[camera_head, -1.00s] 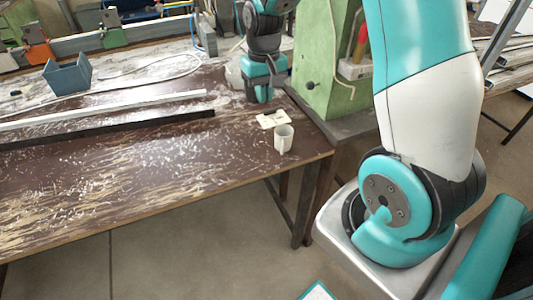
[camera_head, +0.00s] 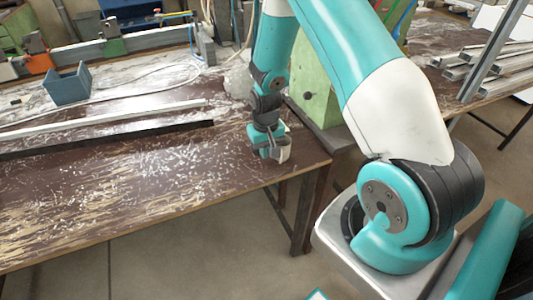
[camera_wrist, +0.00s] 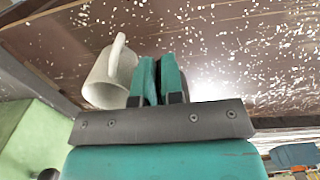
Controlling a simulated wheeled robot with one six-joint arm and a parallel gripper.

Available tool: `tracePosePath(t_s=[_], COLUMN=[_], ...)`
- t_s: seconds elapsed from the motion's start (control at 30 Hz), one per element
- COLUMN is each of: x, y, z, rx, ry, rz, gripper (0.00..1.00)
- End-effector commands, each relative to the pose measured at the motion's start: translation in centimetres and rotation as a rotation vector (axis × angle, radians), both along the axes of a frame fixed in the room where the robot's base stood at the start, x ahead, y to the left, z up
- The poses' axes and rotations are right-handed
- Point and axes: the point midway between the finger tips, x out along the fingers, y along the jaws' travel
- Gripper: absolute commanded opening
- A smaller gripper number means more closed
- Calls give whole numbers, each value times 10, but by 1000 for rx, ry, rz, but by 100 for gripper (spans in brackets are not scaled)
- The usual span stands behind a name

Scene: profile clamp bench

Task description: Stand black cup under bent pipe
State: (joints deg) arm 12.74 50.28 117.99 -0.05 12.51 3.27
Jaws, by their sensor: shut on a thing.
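A pale grey-white cup (camera_head: 284,149) with a handle is near the right end of the brown table; no black cup shows. My gripper (camera_head: 268,152) is at the left side of this cup, pointing down. In the wrist view the cup (camera_wrist: 106,82) is just left of the jaws (camera_wrist: 160,82), its handle toward the top. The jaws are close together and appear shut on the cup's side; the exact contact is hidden. I cannot tell whether the cup rests on the table. I cannot make out a bent pipe.
Light and dark profile bars (camera_head: 120,137) lie along the table (camera_head: 130,200). A blue-grey bin (camera_head: 67,86) stands at the back left. A green machine body (camera_head: 320,90) is behind the table's right end.

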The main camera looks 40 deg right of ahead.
Motion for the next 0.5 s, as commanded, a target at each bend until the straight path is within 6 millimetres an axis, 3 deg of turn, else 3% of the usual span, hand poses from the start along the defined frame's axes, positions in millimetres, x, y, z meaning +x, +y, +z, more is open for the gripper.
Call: tracePosePath(t_s=[0.17,0.5], x=[0,0], y=[0,0], z=[-21,-25], rx=[0,0], ry=[1,0], rz=[0,0], gripper=[0,0])
